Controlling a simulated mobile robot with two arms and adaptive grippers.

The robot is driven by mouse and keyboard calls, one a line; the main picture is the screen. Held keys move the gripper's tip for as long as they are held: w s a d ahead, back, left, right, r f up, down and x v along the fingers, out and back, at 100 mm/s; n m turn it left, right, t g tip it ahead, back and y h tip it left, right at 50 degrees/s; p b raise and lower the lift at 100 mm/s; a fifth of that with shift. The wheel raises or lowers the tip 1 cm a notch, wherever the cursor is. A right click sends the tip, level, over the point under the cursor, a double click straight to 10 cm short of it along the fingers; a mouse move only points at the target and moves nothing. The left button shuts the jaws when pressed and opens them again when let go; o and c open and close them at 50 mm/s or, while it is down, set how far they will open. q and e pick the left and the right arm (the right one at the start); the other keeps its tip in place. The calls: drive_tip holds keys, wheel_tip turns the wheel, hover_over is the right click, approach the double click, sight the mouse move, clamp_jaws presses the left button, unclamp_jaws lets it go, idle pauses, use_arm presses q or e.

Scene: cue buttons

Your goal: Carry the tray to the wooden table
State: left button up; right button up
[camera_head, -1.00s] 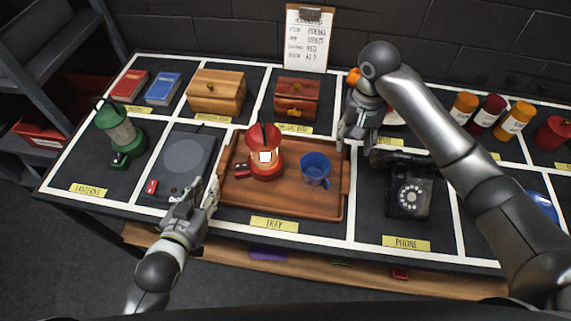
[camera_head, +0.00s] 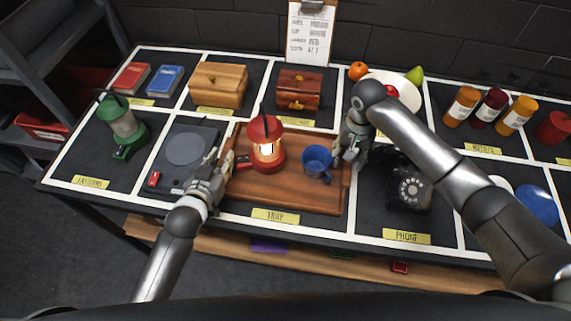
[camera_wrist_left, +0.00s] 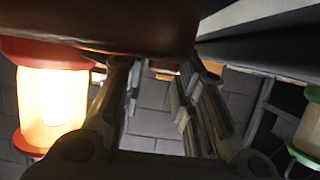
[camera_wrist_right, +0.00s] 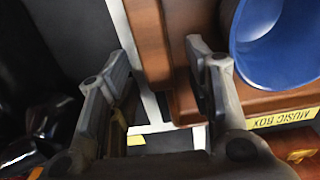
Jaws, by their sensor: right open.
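The brown wooden tray (camera_head: 285,200) lies on the black table and carries a lit red lantern (camera_head: 266,150) and a blue mug (camera_head: 317,160). My left gripper (camera_head: 218,170) is at the tray's left end, its fingers apart; in the left wrist view, a gap shows between the fingers (camera_wrist_left: 155,95). Whether the tray's edge lies between them is unclear. My right gripper (camera_head: 350,152) is open at the tray's right end. In the right wrist view, the tray's end bar (camera_wrist_right: 150,45) reaches between the fingers (camera_wrist_right: 160,75). I cannot identify the wooden table.
A black telephone (camera_head: 408,185) stands right of the tray, close to my right gripper. A turntable (camera_head: 185,155) and a green lantern (camera_head: 122,125) are left. Two wooden boxes (camera_head: 218,85) (camera_head: 298,92) and a fruit plate (camera_head: 398,92) stand behind. A wooden ledge (camera_head: 210,243) runs below the front edge.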

use_arm(q)
drive_tip(key=shift+w+d+f, duration=0.1)
drive_tip(key=shift+w+f, duration=0.05)
drive_tip(key=shift+w, duration=0.15)
use_arm(e)
drive_tip(key=shift+f, duration=0.4)
use_arm(q)
clamp_jaws()
use_arm(e)
drive_tip(key=c, duration=0.7)
clamp_jaws()
use_arm(q)
drive_tip(key=shift+w+r, duration=0.1)
drive_tip(key=shift+r, duration=0.15)
use_arm(e)
drive_tip(key=shift+r, duration=0.2)
